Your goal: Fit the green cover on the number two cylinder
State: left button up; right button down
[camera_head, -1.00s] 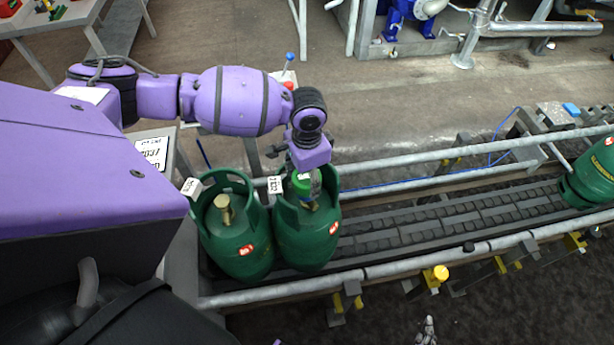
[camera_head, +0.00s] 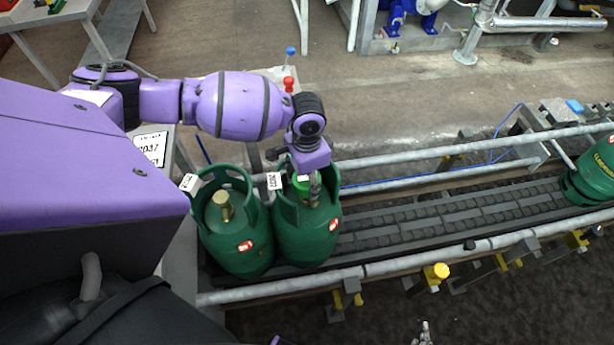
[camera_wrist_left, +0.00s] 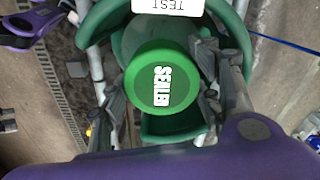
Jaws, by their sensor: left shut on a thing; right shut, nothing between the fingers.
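My left gripper (camera_head: 308,192) is shut on the green cover (camera_head: 302,182), inside the collar of the middle green cylinder (camera_head: 305,238). A white tag on the collar reads "TEST" in the wrist view. Only the grey tip of my right gripper (camera_head: 425,334) shows at the bottom edge of the head view; it is shut and empty.
Another green cylinder (camera_head: 238,240) with a bare brass valve stands close on the left. A third one (camera_head: 595,175) is at the far right. The conveyor (camera_head: 450,215) between is clear, with metal rails (camera_head: 440,275) along both sides.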

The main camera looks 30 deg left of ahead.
aim_at(307, 178)
pick_arm(q)
jog(key=shift+f, duration=1)
jog(key=o, duration=1)
jog(key=shift+r, duration=0.1)
notch_tip(307, 178, up, 12)
jog(key=shift+f, duration=0.1)
